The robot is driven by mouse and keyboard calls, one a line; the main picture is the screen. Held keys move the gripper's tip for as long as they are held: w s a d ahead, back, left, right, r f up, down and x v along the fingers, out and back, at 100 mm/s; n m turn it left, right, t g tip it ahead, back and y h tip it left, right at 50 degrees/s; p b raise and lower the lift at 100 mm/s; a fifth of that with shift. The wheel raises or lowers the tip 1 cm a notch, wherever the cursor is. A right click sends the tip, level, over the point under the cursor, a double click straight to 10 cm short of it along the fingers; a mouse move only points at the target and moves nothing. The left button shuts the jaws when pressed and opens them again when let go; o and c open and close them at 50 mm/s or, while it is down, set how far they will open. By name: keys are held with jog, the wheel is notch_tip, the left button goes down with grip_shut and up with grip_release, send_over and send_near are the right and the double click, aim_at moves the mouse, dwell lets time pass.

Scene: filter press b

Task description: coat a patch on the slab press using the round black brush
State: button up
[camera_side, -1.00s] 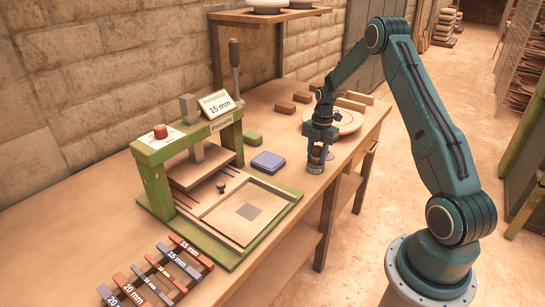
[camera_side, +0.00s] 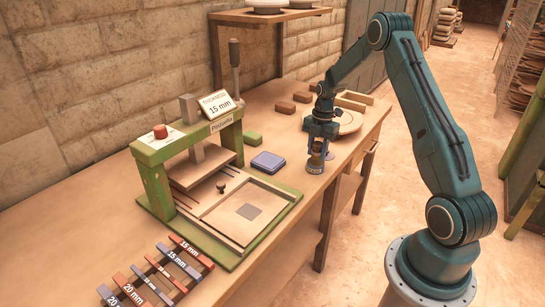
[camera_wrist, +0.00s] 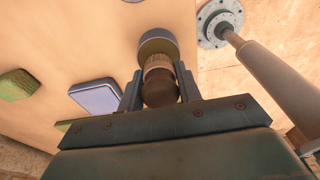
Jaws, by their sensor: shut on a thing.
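My gripper (camera_wrist: 158,88) is shut on a round brush (camera_wrist: 160,90), with a finger on each side. It has a dark brown rounded end and a ribbed tan section. A round grey piece with a dark rim (camera_wrist: 158,46) is at its far end; I cannot tell whether it is part of the brush. In the side view my gripper (camera_side: 319,146) is near the bench's right edge, to the right of the press. The green-framed slab press (camera_side: 155,185) stands at the left.
A purple-blue pad (camera_side: 267,162) and a green block (camera_side: 253,137) lie between press and gripper. Brown blocks (camera_side: 286,107) and a round pale board (camera_side: 347,122) are behind. Labelled thickness strips (camera_side: 160,273) lie at the front left. The bench edge is close to the gripper.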

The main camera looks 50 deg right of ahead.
aim_at(317, 143)
jog(key=shift+r, duration=2.6)
jog(key=shift+w+a+f+m, duration=0.1)
jog(key=shift+w+a+m, duration=0.1)
jog(key=shift+a, duration=0.2)
jog(key=shift+w+a+m, duration=0.1)
jog(key=shift+a+m, duration=0.1)
jog(key=shift+a, duration=0.2)
jog(key=a+f+m, duration=0.1)
jog(key=a+m, duration=0.4)
jog(key=a, duration=0.3)
jog(key=a+f+m+t, duration=0.1)
jog(key=a+m, duration=0.4)
jog(key=a, duration=0.4)
jog(key=a+f+m+h, duration=0.1)
jog(key=a+m, duration=0.4)
jog(key=a, duration=0.4)
jog(key=shift+s+f+m, duration=0.15)
jog(key=shift+s+m, duration=0.15)
jog(key=shift+m, duration=0.1)
jog(key=shift+s+a+m, duration=0.4)
jog(key=shift+a+m, duration=0.3)
jog(key=shift+a, duration=0.05)
jog(key=shift+w, duration=0.1)
